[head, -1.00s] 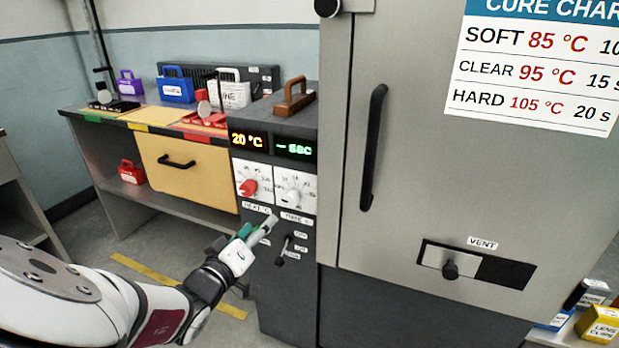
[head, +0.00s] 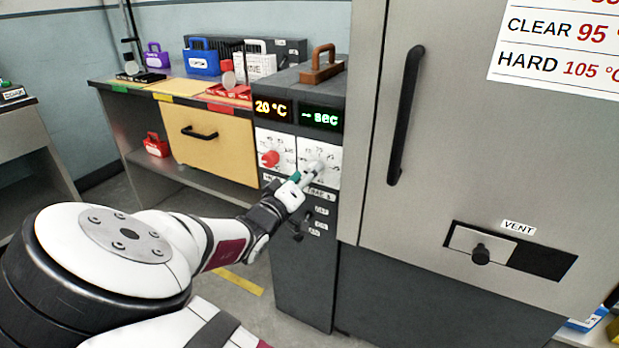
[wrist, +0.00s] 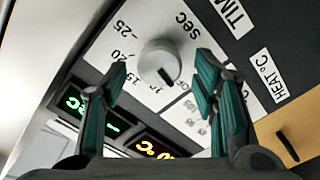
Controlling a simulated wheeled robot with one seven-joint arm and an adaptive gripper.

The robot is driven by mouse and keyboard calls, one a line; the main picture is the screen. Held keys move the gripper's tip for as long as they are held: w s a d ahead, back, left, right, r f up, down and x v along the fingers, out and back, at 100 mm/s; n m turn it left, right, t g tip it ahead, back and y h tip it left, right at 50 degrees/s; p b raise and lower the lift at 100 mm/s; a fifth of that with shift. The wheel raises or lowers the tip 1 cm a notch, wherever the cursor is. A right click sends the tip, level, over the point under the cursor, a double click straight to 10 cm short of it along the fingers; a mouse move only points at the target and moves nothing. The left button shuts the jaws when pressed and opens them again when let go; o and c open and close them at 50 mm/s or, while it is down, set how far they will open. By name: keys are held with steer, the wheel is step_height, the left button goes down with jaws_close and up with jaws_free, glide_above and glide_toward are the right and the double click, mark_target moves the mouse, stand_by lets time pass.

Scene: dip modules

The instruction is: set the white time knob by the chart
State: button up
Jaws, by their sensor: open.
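The white time knob (wrist: 158,62) sits on a white dial plate in the wrist view, its dark pointer mark towards the lower right. My gripper (wrist: 158,72) is open, its green-padded fingers on either side of the knob in that view; contact cannot be told. In the head view my gripper (head: 310,176) is at the time dial plate (head: 331,152) and hides most of the knob. The time display (head: 320,118) reads "-- sec". The cure chart (head: 565,62) is cut off; CLEAR and HARD rows show, without their times.
The red heat knob (head: 270,159) is left of the time dial, under a display (head: 273,108) reading 20 °C. A lever (head: 299,233) is below. The large door handle (head: 405,115) and vent slider (head: 480,254) are to the right. A yellow drawer (head: 210,143) is left.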

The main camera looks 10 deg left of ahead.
steer(key=shift+w+d, duration=0.25)
steer(key=shift+w, duration=0.4)
steer(key=c, duration=1.2)
steer(key=shift+o, duration=0.2)
